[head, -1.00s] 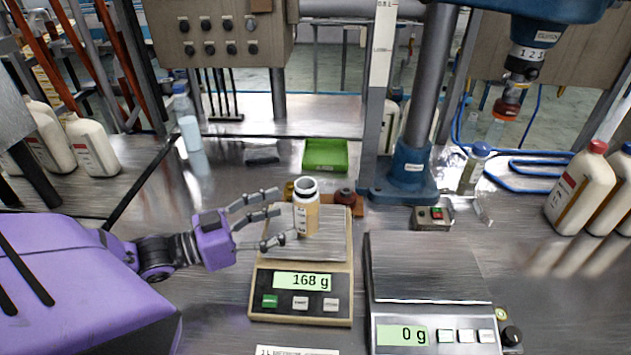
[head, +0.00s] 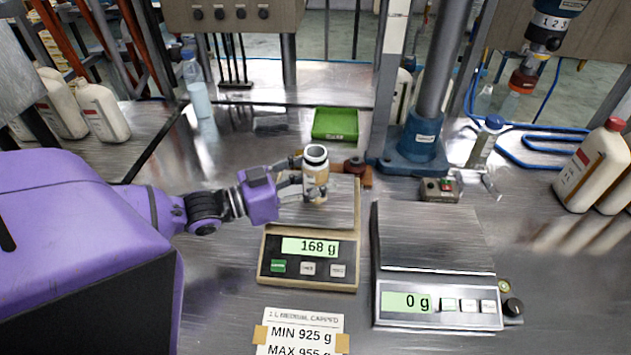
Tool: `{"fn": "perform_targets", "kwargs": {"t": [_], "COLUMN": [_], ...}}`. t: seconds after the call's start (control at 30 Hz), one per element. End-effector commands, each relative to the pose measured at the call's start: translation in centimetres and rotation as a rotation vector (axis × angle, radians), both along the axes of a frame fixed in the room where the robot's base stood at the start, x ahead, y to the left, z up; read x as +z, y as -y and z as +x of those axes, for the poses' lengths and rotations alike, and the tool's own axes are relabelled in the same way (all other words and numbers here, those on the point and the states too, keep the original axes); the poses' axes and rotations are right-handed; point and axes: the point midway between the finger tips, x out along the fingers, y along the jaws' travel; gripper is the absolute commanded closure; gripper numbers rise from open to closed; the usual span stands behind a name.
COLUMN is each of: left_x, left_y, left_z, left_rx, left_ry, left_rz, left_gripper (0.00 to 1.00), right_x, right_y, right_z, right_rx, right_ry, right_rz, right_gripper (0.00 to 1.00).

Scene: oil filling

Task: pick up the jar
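The jar (head: 315,168) is a small amber-beige container with a white open rim and a pale label. It stands upright on the plate of the left scale (head: 283,213), whose display reads 168 g. My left gripper (head: 306,178) reaches in from the left, with its fingers at the jar's left side and one fingertip across its lower front. Part of the fingers is hidden by the jar, and I cannot tell whether they press on it. My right gripper is not in view.
A second scale (head: 435,240) reading 0 g stands to the right, its plate empty. A green tray (head: 336,124) lies behind the jar. A blue-based column (head: 416,145) stands behind right. White bottles (head: 595,165) stand at the right edge. A label card (head: 300,332) lies in front.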

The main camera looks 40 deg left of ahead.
Motion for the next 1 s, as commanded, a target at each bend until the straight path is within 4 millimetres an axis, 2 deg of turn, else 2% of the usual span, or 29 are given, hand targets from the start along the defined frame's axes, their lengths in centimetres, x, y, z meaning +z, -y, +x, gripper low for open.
{"fn": "perform_targets", "kwargs": {"t": [0.03,0.2,0.23,0.27,0.67,1.0], "left_x": [0.0,0.0,0.1,0.1,0.5,3.0], "left_y": [0.0,0.0,0.0,0.0,0.0,0.0], "left_z": [0.0,0.0,0.0,0.0,0.0,0.0], "left_rx": [0.000,0.000,0.000,0.000,0.000,-0.001], "left_ry": [0.000,0.000,0.001,0.001,0.001,0.003], "left_rz": [0.000,0.000,0.000,0.000,0.000,-0.001], "left_gripper": [0.67,0.88,0.88,0.93,0.93,0.93], "right_x": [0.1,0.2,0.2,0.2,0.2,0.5], "right_y": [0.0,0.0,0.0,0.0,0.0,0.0], "right_z": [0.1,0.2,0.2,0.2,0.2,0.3], "right_rx": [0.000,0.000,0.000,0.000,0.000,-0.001], "right_ry": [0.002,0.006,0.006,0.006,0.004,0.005], "right_rz": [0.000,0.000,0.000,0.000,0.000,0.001], "right_gripper": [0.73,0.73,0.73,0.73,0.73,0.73]}}
